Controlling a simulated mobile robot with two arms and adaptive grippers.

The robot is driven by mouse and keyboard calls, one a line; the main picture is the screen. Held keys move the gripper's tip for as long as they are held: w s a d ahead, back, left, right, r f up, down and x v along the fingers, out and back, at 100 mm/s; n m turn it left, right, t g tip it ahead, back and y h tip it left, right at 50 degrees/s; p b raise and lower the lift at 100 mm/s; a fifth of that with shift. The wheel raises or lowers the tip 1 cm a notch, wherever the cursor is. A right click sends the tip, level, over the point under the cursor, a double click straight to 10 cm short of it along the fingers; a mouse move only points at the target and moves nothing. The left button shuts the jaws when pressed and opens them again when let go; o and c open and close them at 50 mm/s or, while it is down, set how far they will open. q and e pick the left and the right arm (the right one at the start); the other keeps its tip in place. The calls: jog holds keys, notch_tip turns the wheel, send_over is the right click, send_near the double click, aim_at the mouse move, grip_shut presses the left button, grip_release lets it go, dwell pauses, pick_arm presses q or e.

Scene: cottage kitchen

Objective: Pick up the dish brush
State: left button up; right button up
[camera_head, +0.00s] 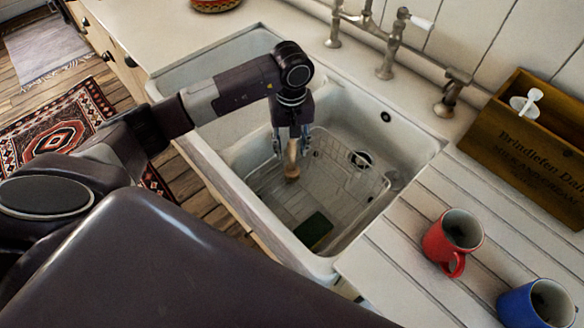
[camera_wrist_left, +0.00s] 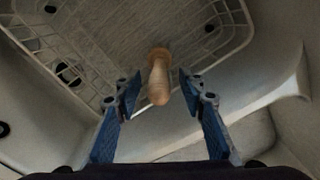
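The dish brush (camera_head: 292,170) shows as a light wooden, rounded handle standing up over the wire rack in the right sink basin. In the left wrist view the wooden handle (camera_wrist_left: 159,80) points up toward the camera, and its lower end and bristles are hidden or too small to tell. My left gripper (camera_head: 290,148) reaches down into the basin above the handle. In the left wrist view its two blue fingers (camera_wrist_left: 157,92) are apart, one on each side of the handle, with a gap on both sides. My right gripper is out of view.
A wire rack (camera_head: 345,205) and a dark green sponge (camera_head: 313,229) lie in the basin. Basin walls surround the gripper. A red mug (camera_head: 437,240), a blue mug (camera_head: 515,303) and a wooden box (camera_head: 520,150) stand on the right counter. Taps (camera_head: 388,55) line the back.

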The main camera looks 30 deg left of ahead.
aim_at(292, 161)
pick_arm(q)
jog(key=f+p, duration=0.1)
jog(key=f, duration=0.1)
jog(key=f+p, duration=0.1)
jog(key=f, duration=0.1)
jog(key=shift+s+d+f, duration=0.15)
jog(key=shift+s+d, duration=0.05)
jog(key=shift+w+f, duration=0.1)
jog(key=shift+f, duration=0.5)
grip_shut()
